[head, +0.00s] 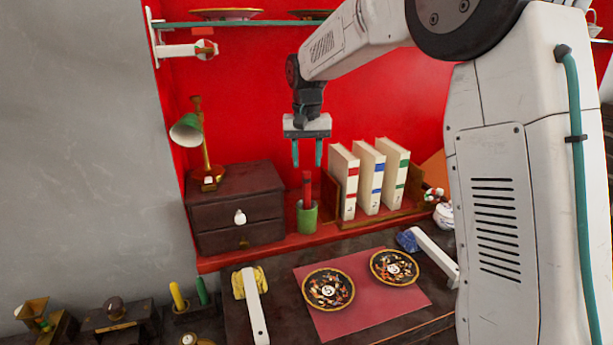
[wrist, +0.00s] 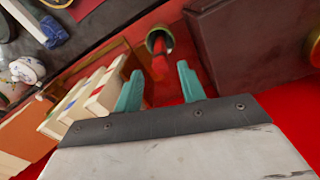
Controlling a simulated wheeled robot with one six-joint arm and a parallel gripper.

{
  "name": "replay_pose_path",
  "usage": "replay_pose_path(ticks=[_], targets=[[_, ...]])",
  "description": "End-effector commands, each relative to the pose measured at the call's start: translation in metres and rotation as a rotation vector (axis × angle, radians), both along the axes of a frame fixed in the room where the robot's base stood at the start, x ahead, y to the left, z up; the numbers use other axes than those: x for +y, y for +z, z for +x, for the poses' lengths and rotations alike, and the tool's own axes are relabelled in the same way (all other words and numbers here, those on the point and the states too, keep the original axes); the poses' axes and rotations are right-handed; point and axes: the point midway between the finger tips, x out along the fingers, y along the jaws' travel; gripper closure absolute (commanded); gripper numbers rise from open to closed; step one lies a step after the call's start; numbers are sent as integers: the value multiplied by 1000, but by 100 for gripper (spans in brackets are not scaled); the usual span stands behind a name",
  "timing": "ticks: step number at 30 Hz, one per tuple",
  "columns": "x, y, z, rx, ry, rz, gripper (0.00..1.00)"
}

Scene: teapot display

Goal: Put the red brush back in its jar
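The red brush (head: 307,190) stands upright in the green jar (head: 307,218) on the red shelf. In the wrist view the brush (wrist: 159,66) rises out of the mouth of the jar (wrist: 151,38). Its lower end is hidden inside the jar. My gripper (head: 307,162) is directly above the brush, fingers pointing down and apart, with nothing held between them. In the wrist view its two teal fingers (wrist: 160,74) appear either side of the brush's upper end; whether they touch it I cannot tell, but the head view shows the fingertips just above it.
A dark drawer box (head: 237,219) with a green lamp (head: 187,130) is left of the jar. White books (head: 369,178) in a wooden rack stand close on the right. A desk with two dishes (head: 328,289) on a red mat (head: 380,314) lies in front. A glass shelf (head: 280,23) is above.

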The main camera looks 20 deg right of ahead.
Motion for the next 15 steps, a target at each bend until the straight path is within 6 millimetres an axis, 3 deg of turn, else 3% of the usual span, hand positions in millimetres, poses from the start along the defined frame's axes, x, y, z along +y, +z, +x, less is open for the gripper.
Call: replay_pose_path(ticks=[4,11,15], targets=[[0,19,0,0,0,0,60],[0,28,-1,0,0,0,60],[-2,38,-18,-6,11,0,60]])
